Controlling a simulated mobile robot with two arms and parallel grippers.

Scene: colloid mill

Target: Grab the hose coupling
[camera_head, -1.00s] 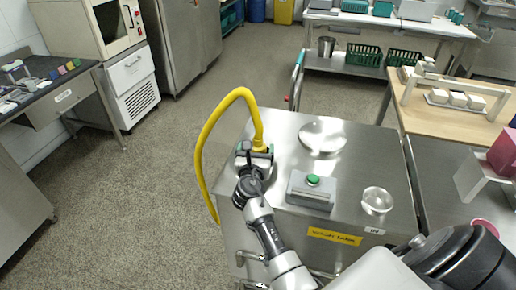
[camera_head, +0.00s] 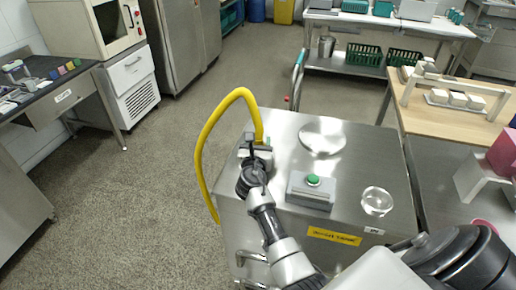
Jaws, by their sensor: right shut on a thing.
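The yellow hose (camera_head: 203,150) arches up from the left side of the steel mill cabinet (camera_head: 290,135) and comes down to its top at the back left. The hose's lower end on the top (camera_head: 259,136) is where the coupling sits, largely hidden behind my gripper. My right gripper (camera_head: 255,148) is at that end, shut on the hose coupling, with the arm reaching in from the lower right. My left gripper is not in view.
On the cabinet top are a grey box with a green button (camera_head: 313,181), a round steel lid (camera_head: 322,136) and a clear round dish (camera_head: 377,200). A wooden-topped bench (camera_head: 450,125) stands close on the right. The floor at left is free.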

